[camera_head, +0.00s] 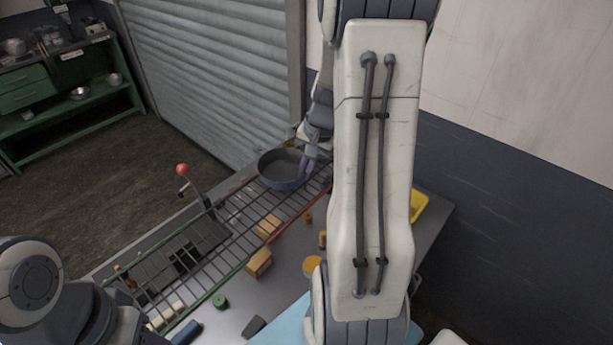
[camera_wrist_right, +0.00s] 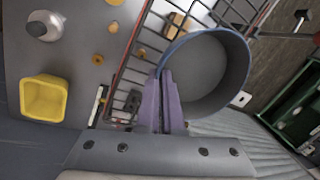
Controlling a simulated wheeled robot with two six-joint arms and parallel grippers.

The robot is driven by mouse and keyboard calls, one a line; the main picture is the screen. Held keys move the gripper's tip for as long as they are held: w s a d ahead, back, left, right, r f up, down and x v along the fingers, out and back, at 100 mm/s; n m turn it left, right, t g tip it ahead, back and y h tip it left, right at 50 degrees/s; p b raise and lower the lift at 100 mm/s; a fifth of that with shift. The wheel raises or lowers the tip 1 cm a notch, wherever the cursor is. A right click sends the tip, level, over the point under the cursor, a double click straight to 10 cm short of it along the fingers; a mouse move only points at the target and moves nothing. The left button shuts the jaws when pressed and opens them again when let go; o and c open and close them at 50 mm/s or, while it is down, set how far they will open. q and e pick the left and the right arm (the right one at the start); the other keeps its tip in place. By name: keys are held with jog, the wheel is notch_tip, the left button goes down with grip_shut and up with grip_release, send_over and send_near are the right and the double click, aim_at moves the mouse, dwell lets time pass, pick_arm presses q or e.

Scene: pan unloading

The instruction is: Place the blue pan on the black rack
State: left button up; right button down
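The blue pan (camera_head: 283,170) is at the far end of the black wire rack (camera_head: 232,222), open side up in the head view. In the right wrist view the pan (camera_wrist_right: 208,75) overlaps part of the rack (camera_wrist_right: 134,66). I cannot tell if it rests on the wires or hangs just above them. My right gripper (camera_head: 310,165) is at the pan's right side. In the wrist view its purple fingers (camera_wrist_right: 164,88) are close together, with the pan's near wall at the tips. Part of my left arm shows at lower left; its gripper is out of view.
Wooden blocks (camera_head: 260,262), a green piece (camera_head: 219,300) and a yellow-lidded jar (camera_head: 312,265) are on the grey table near the rack. A yellow bin (camera_head: 418,205) is at the right. A red-knobbed lever (camera_head: 183,170) rises by the rack's left side.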

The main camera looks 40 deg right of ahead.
aim_at(303, 190)
jog(key=x, duration=0.3)
jog(key=shift+s+d+f+p, duration=0.2)
jog(key=shift+s+f+p, duration=0.1)
jog(key=shift+s+p, duration=0.1)
jog(key=shift+f, duration=0.2)
jog(key=c, duration=1.1)
grip_release()
jog(key=shift+r, duration=0.2)
jog(key=shift+d+r, duration=0.1)
jog(key=shift+r, duration=0.25)
jog(key=b+v, duration=0.1)
jog(key=v, duration=1)
jog(key=shift+s+r+b, duration=0.1)
jog(key=shift+s+b, duration=0.05)
jog(key=shift+b, duration=0.2)
